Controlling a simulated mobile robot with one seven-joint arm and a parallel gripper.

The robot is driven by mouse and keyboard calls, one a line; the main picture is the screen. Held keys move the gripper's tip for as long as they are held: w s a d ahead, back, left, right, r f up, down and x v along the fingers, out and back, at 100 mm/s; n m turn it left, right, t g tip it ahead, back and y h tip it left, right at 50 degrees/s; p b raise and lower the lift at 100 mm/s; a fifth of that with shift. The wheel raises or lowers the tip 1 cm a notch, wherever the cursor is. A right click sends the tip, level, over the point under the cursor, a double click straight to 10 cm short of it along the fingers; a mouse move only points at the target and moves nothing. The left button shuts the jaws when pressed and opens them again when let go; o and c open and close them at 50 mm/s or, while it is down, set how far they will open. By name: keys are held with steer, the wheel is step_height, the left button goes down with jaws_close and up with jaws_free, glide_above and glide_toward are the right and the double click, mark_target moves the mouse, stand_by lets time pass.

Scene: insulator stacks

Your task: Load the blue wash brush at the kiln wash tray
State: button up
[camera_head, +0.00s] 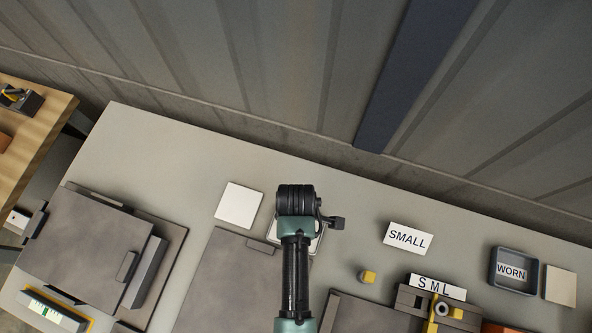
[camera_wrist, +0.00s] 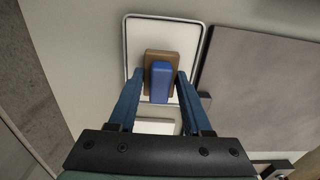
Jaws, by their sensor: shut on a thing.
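The blue wash brush (camera_wrist: 160,84) has a blue handle and a brown block (camera_wrist: 151,58) at its end. In the wrist view my gripper (camera_wrist: 160,76) is shut on it, with one blue finger on each side. The brush is over the pale kiln wash tray (camera_wrist: 187,30), which has a thin metal rim. I cannot tell whether the brown end touches the tray. A white patch (camera_wrist: 155,126) shows between the fingers. In the head view the wrist covers the brush and fingertips, and only an edge of the tray (camera_head: 318,243) shows.
A white tile (camera_head: 239,204) lies left of the tray. Large dark slabs (camera_head: 225,280) lie in front. A ribbed wall stands behind.

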steer(key=shift+r+p, duration=3.5)
steer(key=shift+p, duration=0.3)
steer(key=shift+f, duration=0.1)
steer(key=shift+w+f+m+b, duration=0.1)
steer(key=shift+w+m+b, duration=0.3)
steer(key=shift+b, duration=0.2)
steer(key=w+r+m+b, duration=0.2)
steer(key=w+m+b, duration=0.4)
steer(key=m+b, duration=0.4)
steer(key=m, duration=0.3)
steer(key=shift+w+r+m, duration=0.25)
steer(key=shift+r+m, duration=0.05)
steer(key=shift+r, duration=0.05)
